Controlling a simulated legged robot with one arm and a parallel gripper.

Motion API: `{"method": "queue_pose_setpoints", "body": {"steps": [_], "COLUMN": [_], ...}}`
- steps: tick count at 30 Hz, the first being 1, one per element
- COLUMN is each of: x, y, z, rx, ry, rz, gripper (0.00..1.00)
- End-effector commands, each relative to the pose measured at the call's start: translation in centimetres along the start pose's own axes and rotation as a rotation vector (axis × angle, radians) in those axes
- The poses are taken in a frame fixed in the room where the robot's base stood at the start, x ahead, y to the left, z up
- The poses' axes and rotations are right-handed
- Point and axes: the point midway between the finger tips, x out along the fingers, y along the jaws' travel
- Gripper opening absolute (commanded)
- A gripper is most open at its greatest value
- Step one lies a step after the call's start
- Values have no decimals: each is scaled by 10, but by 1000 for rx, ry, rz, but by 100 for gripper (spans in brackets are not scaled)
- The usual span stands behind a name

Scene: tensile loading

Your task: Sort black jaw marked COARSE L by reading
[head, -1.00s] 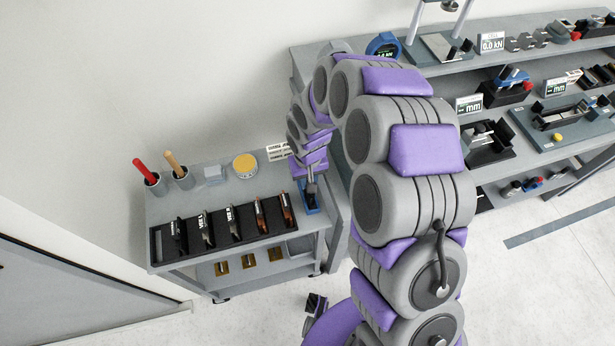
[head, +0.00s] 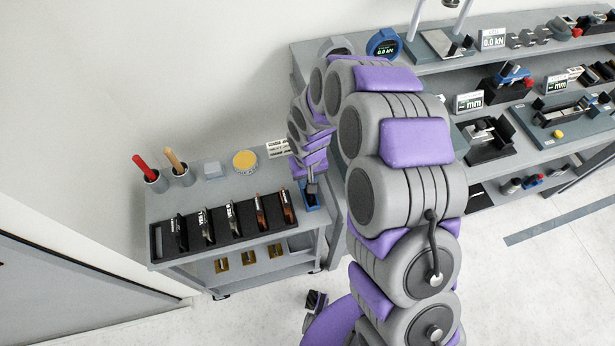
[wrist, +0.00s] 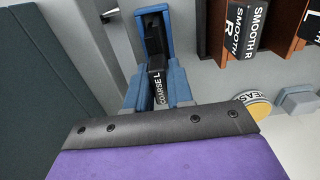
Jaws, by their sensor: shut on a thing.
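The black jaw marked COARSE L (wrist: 157,86) shows in the wrist view, its white lettering readable along its face. My gripper (wrist: 158,98) is shut on it, with one finger on each side. The jaw is at the narrow blue tray (wrist: 170,20), which extends ahead of it and has a dark interior. I cannot tell whether the jaw touches the tray floor. In the head view my gripper (head: 312,186) is over the blue tray (head: 312,207) at the right end of the cart; the jaw is hidden there.
Behind are two cups with handles (head: 157,182), a yellow-topped round tin (head: 245,161) and a small sign (head: 277,148). Equipment shelves (head: 440,68) stand at right.

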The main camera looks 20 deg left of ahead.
Motion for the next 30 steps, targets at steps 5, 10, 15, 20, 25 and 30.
{"method": "queue_pose_setpoints", "body": {"steps": [5, 10, 15, 20, 25, 30], "x": [1, 2, 2, 1, -12, -47], "y": [0, 0, 0, 0, 0, 0], "z": [0, 0, -1, -1, -1, -2], "rx": [0, 0, 0, 0, 1, 0], "ry": [2, 0, 0, 0, 2, 5], "rz": [0, 0, 0, 0, 0, 0], "gripper": [27, 44, 51, 51, 51, 51]}}
